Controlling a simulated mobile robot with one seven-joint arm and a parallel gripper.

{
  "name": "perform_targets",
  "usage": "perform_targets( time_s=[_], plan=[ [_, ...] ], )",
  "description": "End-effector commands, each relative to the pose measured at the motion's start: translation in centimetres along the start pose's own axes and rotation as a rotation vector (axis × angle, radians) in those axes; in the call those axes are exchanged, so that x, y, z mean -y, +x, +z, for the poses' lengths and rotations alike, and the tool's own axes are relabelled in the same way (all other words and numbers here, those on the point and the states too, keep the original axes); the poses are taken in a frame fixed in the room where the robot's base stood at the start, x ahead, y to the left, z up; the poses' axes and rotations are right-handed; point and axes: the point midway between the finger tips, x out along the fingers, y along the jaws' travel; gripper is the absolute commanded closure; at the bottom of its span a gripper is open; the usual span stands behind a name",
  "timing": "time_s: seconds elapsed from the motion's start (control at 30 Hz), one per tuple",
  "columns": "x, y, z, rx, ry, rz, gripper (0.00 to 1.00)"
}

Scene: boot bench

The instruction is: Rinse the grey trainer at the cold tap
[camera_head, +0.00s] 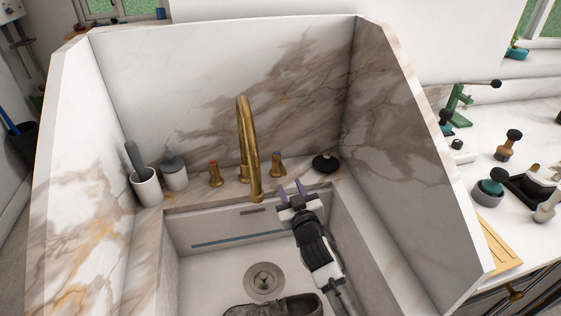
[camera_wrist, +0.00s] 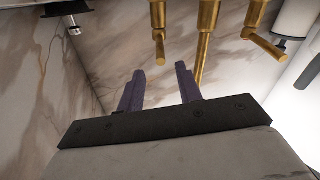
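The grey trainer (camera_head: 275,307) lies in the sink basin, cut off by the bottom edge of the head view. The brass spout (camera_head: 246,140) arches over the basin; it also shows in the wrist view (camera_wrist: 205,45). A left tap handle (camera_head: 215,175) has a reddish top. A right tap handle (camera_head: 278,167) has a dark top whose colour I cannot clearly tell. My gripper (camera_head: 291,190) is open and empty at the back of the basin, just in front of the right handle. In the wrist view my gripper's purple fingers (camera_wrist: 161,83) are apart, with nothing between them.
Tall marble panels (camera_head: 220,75) enclose the sink at the back and sides. Two pale containers (camera_head: 147,188), one holding a brush, stand left of the taps. A black round item (camera_head: 326,162) sits at the right ledge. The drain (camera_head: 264,280) is uncovered. Brushes and tins crowd the right counter.

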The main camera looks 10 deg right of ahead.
Motion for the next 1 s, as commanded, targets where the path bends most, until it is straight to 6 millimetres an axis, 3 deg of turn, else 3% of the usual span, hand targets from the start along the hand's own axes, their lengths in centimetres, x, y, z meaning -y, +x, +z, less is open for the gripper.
perform_targets(
  time_s=[0.2, 0.6, 1.0],
  plan=[
    [0.1, 3.5, -0.3, 0.0, 0.0, -0.003, 0.65],
    [0.1, 8.7, -0.2, 0.0, -0.001, -0.003, 0.65],
    [0.1, 10.4, 0.0, -0.001, 0.001, -0.001, 0.65]
  ],
)
